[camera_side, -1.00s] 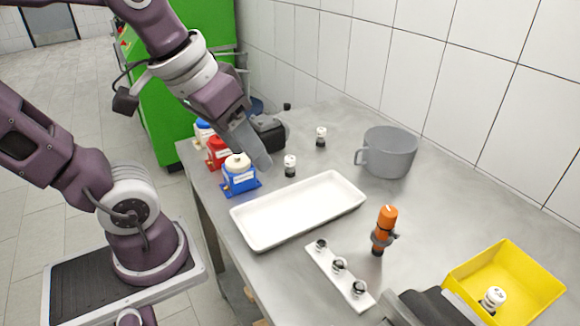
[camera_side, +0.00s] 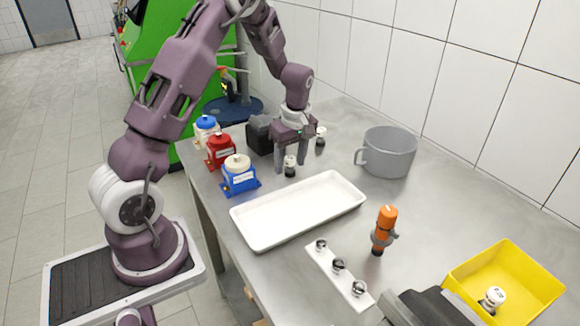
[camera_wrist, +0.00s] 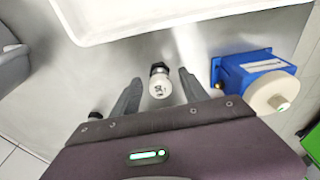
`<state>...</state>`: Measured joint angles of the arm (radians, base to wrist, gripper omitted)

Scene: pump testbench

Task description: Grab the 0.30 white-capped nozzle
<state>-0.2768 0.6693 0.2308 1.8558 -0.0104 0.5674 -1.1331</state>
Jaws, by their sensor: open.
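A small white-capped nozzle with a dark lower body (camera_side: 290,167) stands upright on the metal table, behind the white tray. My gripper (camera_side: 291,170) points down over it, open, with one finger on each side. In the wrist view the nozzle's white cap (camera_wrist: 158,88) sits between the two fingertips (camera_wrist: 160,80), with a gap on both sides. Its cap has dark marking that I cannot read surely. A second white-capped nozzle (camera_side: 320,138) stands just behind and right of my gripper. A third white-capped piece (camera_side: 493,297) lies in the yellow bin.
The white tray (camera_side: 262,236) lies in front. Blue (camera_side: 240,180) and red (camera_side: 220,154) pump units stand left, a black box (camera_side: 260,134) behind. A grey mug (camera_side: 388,153), orange-topped tool (camera_side: 384,228), white fitting strip (camera_side: 328,267) and yellow bin (camera_side: 535,283) are right.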

